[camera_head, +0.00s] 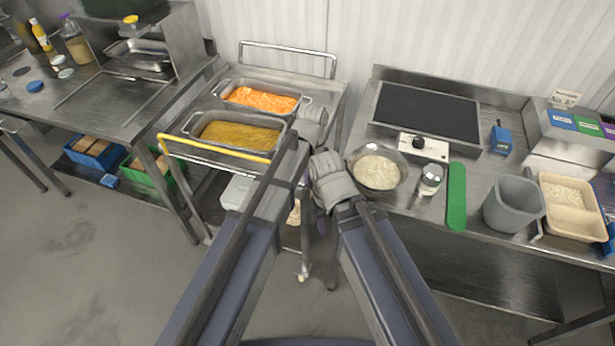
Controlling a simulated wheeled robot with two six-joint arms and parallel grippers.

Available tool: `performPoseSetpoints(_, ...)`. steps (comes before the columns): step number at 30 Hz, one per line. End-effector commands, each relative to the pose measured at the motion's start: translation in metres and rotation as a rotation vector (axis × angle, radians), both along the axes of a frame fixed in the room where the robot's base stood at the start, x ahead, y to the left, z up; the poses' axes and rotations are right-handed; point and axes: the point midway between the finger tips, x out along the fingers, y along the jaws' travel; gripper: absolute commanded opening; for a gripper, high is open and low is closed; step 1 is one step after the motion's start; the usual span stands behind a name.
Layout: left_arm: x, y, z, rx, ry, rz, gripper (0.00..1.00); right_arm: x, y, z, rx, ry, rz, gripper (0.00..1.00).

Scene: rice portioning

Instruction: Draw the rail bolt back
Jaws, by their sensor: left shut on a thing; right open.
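A steel cart stands at the centre left, with a yellow rail (215,150) across its front edge. No bolt can be made out; my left arm covers the area by the rail's right end. My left gripper (312,119) is at the cart's right side, beside the trays. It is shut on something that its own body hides. My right gripper (332,176) is lower and nearer, between the cart and the right-hand counter, close to a steel bowl of rice (377,168). It is open; nothing shows in it.
The cart bears a tray of orange food (262,97) and a tray of yellow food (239,135). The right counter holds a hotplate (428,112), a shaker (430,180), a green strip (457,196) and a grey container (513,204). Open floor lies at the left front.

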Motion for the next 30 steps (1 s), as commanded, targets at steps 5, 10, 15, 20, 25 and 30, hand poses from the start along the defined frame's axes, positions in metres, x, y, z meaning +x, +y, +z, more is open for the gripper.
performPoseSetpoints(5, -0.0024, -0.0056, -0.0003, -0.004, 0.001, -0.001, 0.0, 0.0, 0.0, -0.0003, 0.0, 0.0, 0.0, 0.5)
performPoseSetpoints(10, -0.0023, -0.0055, -0.0003, -0.003, 0.001, -0.001, 0.26, -0.0001, -0.0001, -0.0003, 0.0, 0.0, 0.0, 0.5)
performPoseSetpoints(15, -0.002, -0.005, -0.0003, -0.002, 0.001, -0.001, 0.45, -0.0001, -0.0002, -0.0003, 0.0, 0.0, 0.0, 0.5)
performPoseSetpoints(20, -0.0019, -0.0046, -0.0002, -0.002, 0.001, -0.001, 0.53, -0.0001, -0.0001, -0.0002, 0.0, 0.0, 0.0, 0.5)
performPoseSetpoints(25, -0.0018, -0.0046, 0.0003, -0.001, 0.0, 0.0, 0.53, -0.0001, -0.0001, 0.0003, 0.0, 0.0, 0.0, 0.5)
performPoseSetpoints(30, -0.0017, -0.0045, 0.0066, -0.001, 0.0, 0.0, 0.53, -0.0001, -0.0001, 0.0066, 0.0, 0.0, 0.0, 0.5)
